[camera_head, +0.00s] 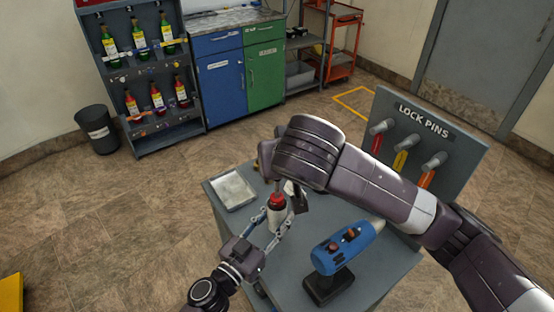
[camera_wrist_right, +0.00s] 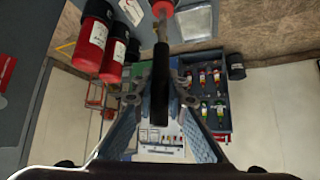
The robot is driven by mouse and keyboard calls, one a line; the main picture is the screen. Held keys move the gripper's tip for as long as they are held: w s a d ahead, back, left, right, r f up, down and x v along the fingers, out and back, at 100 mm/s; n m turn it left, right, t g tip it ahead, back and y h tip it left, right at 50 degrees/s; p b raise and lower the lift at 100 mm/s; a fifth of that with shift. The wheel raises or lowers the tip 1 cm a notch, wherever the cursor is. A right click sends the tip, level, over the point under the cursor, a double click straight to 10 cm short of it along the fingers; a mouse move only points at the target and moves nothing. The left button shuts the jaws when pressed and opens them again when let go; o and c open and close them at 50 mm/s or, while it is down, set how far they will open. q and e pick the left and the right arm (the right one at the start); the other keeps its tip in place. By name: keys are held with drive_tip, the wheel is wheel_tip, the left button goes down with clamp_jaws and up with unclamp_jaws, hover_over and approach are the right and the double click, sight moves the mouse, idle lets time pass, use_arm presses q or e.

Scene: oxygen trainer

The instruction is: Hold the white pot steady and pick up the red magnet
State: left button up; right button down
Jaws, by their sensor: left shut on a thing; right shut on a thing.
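The white pot (camera_head: 277,219) stands upright near the left edge of the grey table. My left gripper (camera_head: 275,212) is shut on it, a finger at each side. The red magnet (camera_head: 277,201) shows at the pot's top, with a thin rod rising from it; I cannot tell whether it is clear of the rim. My right gripper (camera_wrist_right: 160,100) is shut on its black handle (camera_wrist_right: 161,75). In the right wrist view, the silver rod leads to the red end (camera_wrist_right: 163,8). In the head view, my right wrist hides most of that gripper and the handle.
The table (camera_head: 375,268) also bears a shallow metal tray (camera_head: 232,190), a blue tool (camera_head: 347,248) on a black base at the front, and the LOCK PINS board (camera_head: 455,140) at right. A bottle rack (camera_head: 150,75), blue and green cabinets (camera_head: 220,88) and a bin (camera_head: 98,130) stand behind.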

use_arm(q)
drive_tip(key=shift+r, duration=0.3)
drive_tip(key=o, duration=1.2)
